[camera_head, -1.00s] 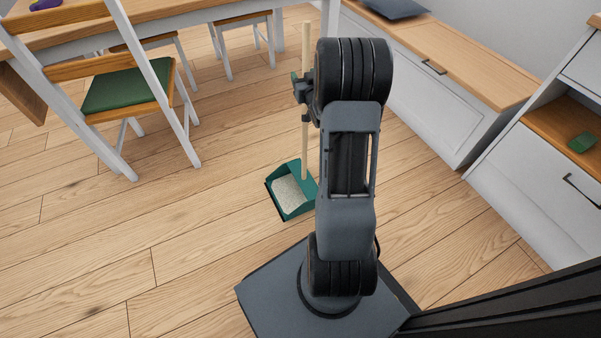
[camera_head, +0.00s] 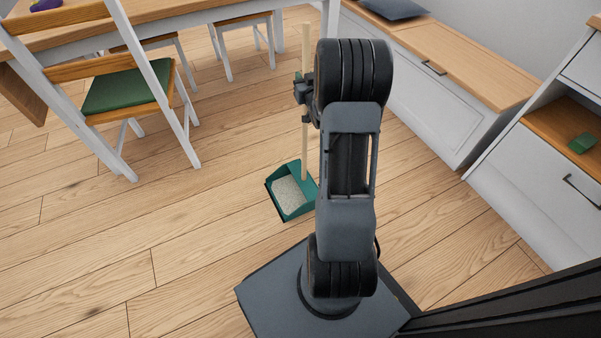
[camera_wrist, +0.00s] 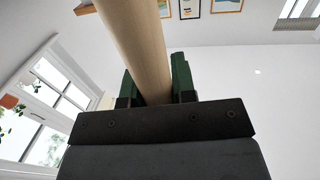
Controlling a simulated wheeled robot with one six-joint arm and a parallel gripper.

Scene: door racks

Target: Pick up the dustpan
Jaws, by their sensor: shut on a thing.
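The dustpan (camera_head: 291,192) has a green pan with a pale speckled load inside and a long upright wooden handle (camera_head: 305,150). The pan is left of my arm in the head view, at or close to the floor; I cannot tell whether it touches. My gripper (camera_head: 303,90) is around the upper part of the handle and shut on it. In the wrist view, the handle (camera_wrist: 143,45) runs up between the green fingers of my gripper (camera_wrist: 160,85). My arm hides the right edge of the pan.
A green-cushioned chair (camera_head: 125,90) and a table (camera_head: 170,20) stand at the upper left. A long white cabinet (camera_head: 425,95) runs along the right, and another cabinet (camera_head: 540,180) holds a small green object (camera_head: 582,143). The wooden floor (camera_head: 130,230) at left is clear.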

